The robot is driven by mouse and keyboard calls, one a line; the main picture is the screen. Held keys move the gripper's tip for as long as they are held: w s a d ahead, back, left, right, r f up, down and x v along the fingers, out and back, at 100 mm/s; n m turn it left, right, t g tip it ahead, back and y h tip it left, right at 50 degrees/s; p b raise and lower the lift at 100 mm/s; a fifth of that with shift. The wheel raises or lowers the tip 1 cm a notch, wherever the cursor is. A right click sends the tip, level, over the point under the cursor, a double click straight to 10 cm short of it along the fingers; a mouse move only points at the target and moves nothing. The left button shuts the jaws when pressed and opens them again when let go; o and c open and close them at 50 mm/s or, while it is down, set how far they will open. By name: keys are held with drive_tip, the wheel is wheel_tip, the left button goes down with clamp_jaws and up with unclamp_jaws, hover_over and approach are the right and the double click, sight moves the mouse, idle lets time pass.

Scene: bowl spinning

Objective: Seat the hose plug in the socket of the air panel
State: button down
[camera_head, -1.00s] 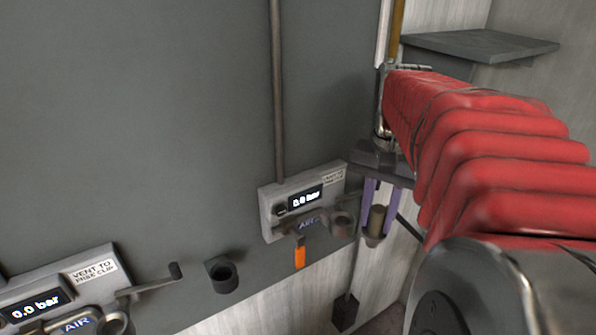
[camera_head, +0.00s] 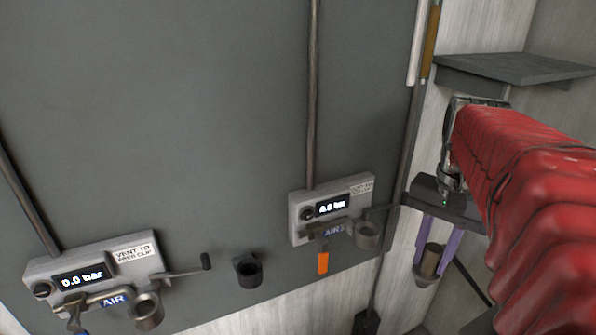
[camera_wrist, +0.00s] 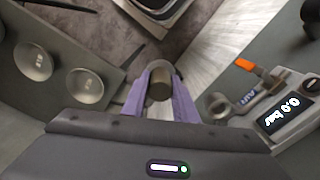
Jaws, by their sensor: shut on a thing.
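My gripper (camera_head: 432,272) has purple fingers and is shut on the hose plug (camera_head: 433,258), a dull brown-grey cylinder, right of the wall panels. In the wrist view the plug (camera_wrist: 160,86) sits between the fingertips (camera_wrist: 160,78), clear of the socket. The right-hand air panel (camera_head: 299,215) has a 0.0 bar display, an AIR label, an orange lever (camera_head: 323,262) and a round socket (camera_head: 367,235). This socket (camera_wrist: 217,103) shows right of the plug in the wrist view. A second air panel (camera_head: 105,268) at lower left also reads 0.0 bar and has a socket (camera_head: 148,312).
A dark ring holder (camera_head: 248,271) juts from the wall between the panels. A grey shelf (camera_head: 515,67) is at upper right. In the wrist view, two round metal dishes (camera_wrist: 33,62) sit on a grey surface at left. Space between plug and right-hand panel looks clear.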

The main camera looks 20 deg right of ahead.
drive_tip(key=shift+r, duration=0.15)
drive_tip(key=shift+r, duration=2.1)
drive_tip(key=shift+w, duration=0.1)
idle(0.3)
